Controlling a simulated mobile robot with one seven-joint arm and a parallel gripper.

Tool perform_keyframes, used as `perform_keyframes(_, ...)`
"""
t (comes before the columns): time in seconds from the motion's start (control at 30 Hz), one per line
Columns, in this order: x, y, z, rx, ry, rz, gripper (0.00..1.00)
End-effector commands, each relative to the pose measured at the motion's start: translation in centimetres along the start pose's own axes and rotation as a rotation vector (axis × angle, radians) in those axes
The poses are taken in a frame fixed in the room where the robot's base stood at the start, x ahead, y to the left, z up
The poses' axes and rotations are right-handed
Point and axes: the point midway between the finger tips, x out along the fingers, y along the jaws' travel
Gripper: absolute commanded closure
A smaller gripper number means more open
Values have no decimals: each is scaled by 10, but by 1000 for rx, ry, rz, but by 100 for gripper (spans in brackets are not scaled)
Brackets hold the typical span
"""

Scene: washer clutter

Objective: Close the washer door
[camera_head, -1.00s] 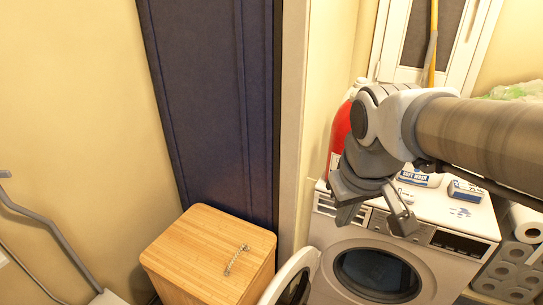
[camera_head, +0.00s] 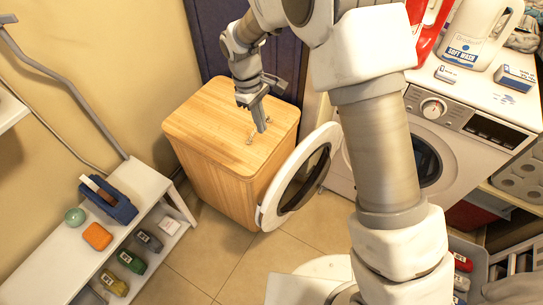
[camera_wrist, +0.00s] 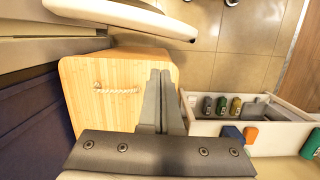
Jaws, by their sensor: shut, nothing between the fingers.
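The washer (camera_head: 470,120) is white and stands at the right in the head view, partly hidden behind my arm. Its round door (camera_head: 298,178) stands wide open, swung out to the left, with a white rim and dark glass. The door's edge also shows at the top of the wrist view (camera_wrist: 125,14). My gripper (camera_head: 262,128) is shut and empty, pointing down over the wooden hamper's lid, up and left of the door. In the wrist view the closed fingers (camera_wrist: 162,85) show against the hamper. I cannot tell how far above the lid they are.
The wooden hamper (camera_head: 215,120) with a rope handle stands left of the door, close to it. A white shelf bench (camera_head: 60,255) with small items is at the lower left. Detergent (camera_head: 480,35) stands on the washer. Tiled floor (camera_head: 240,265) is clear before the door.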

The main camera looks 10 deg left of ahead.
Motion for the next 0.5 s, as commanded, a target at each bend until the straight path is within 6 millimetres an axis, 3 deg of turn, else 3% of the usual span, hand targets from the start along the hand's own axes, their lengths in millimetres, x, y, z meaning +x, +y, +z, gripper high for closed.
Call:
perform_keyframes(0.03,17,-5,-9,-27,-14,-6,100)
perform_keyframes(0.1,29,-9,-17,-54,-26,-9,100)
perform_keyframes(0.37,52,-14,-24,-84,-41,-14,100)
perform_keyframes(0.5,76,-15,-22,-83,-42,-15,100)
